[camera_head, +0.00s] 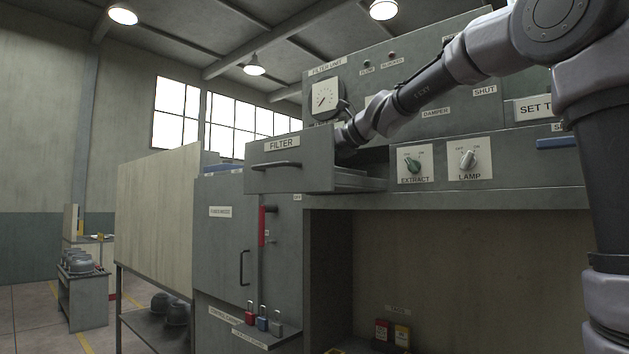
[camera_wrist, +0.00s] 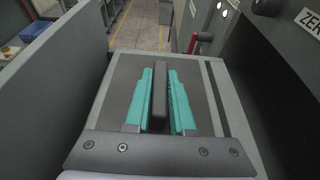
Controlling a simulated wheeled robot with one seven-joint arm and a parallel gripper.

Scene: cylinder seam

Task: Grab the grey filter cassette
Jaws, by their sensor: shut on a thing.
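The drawer labelled FILTER (camera_head: 290,163) is pulled open in the head view. My arm reaches down into it from the right, and the drawer front and wall hide my gripper there. In the wrist view, my gripper (camera_wrist: 160,92) shows two teal fingers shut on the dark upright grip of the grey filter cassette (camera_wrist: 118,88). The cassette is a flat grey block lying below the fingers, between the drawer walls. Its grip stands between the two fingers.
Grey drawer walls (camera_wrist: 62,75) rise close on the left, with a dark wall on the right. Knobs labelled EXTRACT (camera_head: 413,165) and LAMP (camera_head: 468,160) sit right of the drawer. A red lever (camera_head: 263,226) and several padlocks (camera_head: 262,323) are below it.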

